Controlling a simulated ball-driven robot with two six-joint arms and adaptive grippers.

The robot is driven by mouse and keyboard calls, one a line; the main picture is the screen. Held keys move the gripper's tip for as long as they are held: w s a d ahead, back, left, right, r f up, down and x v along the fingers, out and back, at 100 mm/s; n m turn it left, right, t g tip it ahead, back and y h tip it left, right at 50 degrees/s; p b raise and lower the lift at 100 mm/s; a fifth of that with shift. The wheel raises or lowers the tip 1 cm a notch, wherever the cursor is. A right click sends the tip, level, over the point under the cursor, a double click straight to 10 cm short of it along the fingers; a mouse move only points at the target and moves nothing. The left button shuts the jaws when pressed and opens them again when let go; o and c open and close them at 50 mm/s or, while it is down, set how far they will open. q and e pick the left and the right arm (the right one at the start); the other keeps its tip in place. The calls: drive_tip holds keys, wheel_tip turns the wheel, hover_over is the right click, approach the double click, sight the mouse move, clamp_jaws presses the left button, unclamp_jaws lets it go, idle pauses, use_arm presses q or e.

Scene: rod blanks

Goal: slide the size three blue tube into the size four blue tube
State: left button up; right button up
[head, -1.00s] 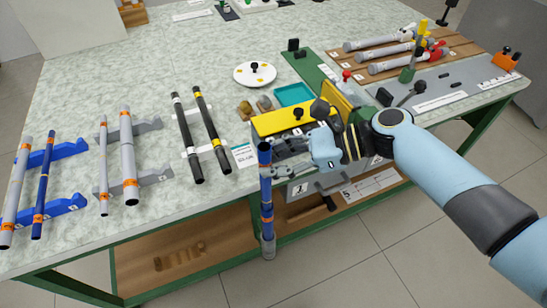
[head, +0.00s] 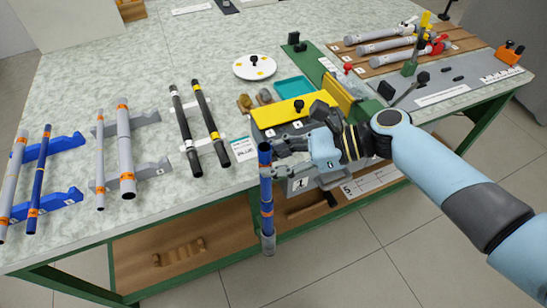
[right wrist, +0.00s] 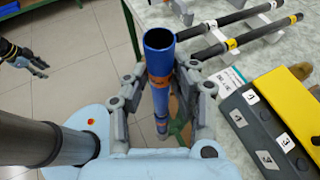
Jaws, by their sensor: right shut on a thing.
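My right gripper (head: 270,170) is shut on an upright blue tube (head: 266,212) with orange bands, held just off the table's front edge. Its open, hollow top shows in the right wrist view (right wrist: 159,62), with nothing in it that I can see. Its lower end looks grey. Another blue tube (head: 40,180), thinner looking and with orange bands, lies on the blue rack (head: 62,200) at the far left. I cannot read a size mark on either. My left gripper (right wrist: 38,66) shows small at the left of the right wrist view, its jaw gap unclear.
Grey tubes (head: 125,150) and black tubes (head: 210,125) lie on racks to the left. A yellow-topped block (head: 275,116) stands behind my right gripper. A white plate (head: 270,72) and a teal tray (head: 295,86) are farther back. The back left of the table (head: 130,60) is clear.

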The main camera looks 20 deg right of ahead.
drive_tip(key=shift+f+b, duration=0.4)
drive_tip(key=shift+f, duration=0.3)
drive_tip(key=o, duration=0.9)
drive_tip(key=shift+o, duration=0.2)
drive_tip(key=v, duration=1.2)
drive_tip(key=shift+r, duration=0.1)
